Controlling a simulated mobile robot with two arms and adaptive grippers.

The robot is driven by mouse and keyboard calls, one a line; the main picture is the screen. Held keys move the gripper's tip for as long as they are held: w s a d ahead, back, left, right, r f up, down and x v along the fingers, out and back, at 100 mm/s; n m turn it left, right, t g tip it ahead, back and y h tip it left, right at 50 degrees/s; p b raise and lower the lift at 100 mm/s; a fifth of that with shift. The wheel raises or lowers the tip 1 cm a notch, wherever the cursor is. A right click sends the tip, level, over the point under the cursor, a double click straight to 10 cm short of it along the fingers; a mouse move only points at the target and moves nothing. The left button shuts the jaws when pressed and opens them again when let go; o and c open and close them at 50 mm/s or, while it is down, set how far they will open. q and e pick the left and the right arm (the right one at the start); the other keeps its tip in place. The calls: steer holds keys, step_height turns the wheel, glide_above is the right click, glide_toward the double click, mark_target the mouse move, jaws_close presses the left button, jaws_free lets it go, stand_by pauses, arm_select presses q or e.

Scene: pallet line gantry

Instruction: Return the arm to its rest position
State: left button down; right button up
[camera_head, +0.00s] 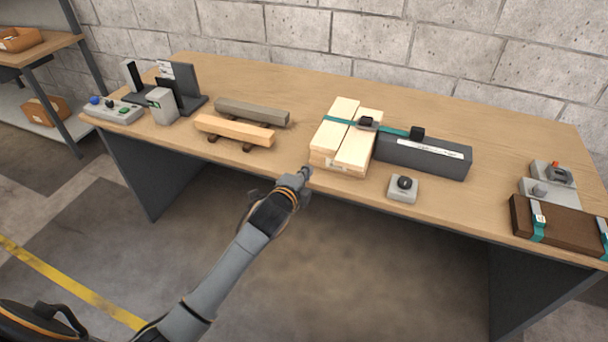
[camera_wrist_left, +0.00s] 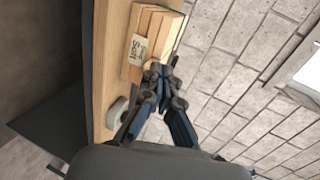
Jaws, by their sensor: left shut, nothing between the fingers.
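My left arm (camera_head: 222,272) reaches in from the bottom left of the head view. My left gripper (camera_head: 305,172) is shut and empty at the table's front edge, just left of and in front of a strapped stack of pale boards (camera_head: 345,135). In the left wrist view the shut fingers (camera_wrist_left: 160,82) appear in front of the same boards (camera_wrist_left: 152,40), which carry a small label. I cannot tell the exact gap between the fingertips and the boards. My right gripper is not in view.
The wooden table (camera_head: 300,80) holds a dark grey block (camera_head: 425,157), a black-knobbed box (camera_head: 403,188), two beams (camera_head: 235,131), a button panel (camera_head: 112,110) and a brown strapped case (camera_head: 560,222). A shelf (camera_head: 35,55) stands left. Open floor lies before the table.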

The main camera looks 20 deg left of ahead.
arm_select(q)
steer(key=shift+s+r, duration=0.1)
steer(key=shift+s, duration=0.45)
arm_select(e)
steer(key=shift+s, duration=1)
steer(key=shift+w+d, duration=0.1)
arm_select(q)
steer(key=s+a+f+n+g, duration=0.1)
steer(key=s+f+n+g, duration=0.15)
steer(key=s+f, duration=0.65)
steer(key=s+a+f+n+g, duration=0.1)
steer(key=s+f+n+g, duration=0.15)
steer(key=f, duration=1.15)
steer(key=s+f+n+g, duration=0.25)
steer(key=s+f, duration=0.45)
steer(key=f, duration=0.5)
steer(key=s+f+n+g, duration=0.2)
steer(key=s+f, duration=0.3)
steer(key=s, duration=0.7)
steer(key=s+f+n+g, duration=0.2)
steer(key=s+f, duration=0.4)
steer(key=s, duration=0.6)
steer(key=s+a+f+n+g, duration=0.1)
steer(key=s+f+n, duration=0.3)
steer(key=s, duration=0.8)
steer(key=shift+f+g+y, duration=0.3)
steer(key=shift+f+g, duration=0.25)
steer(key=shift+f, duration=0.2)
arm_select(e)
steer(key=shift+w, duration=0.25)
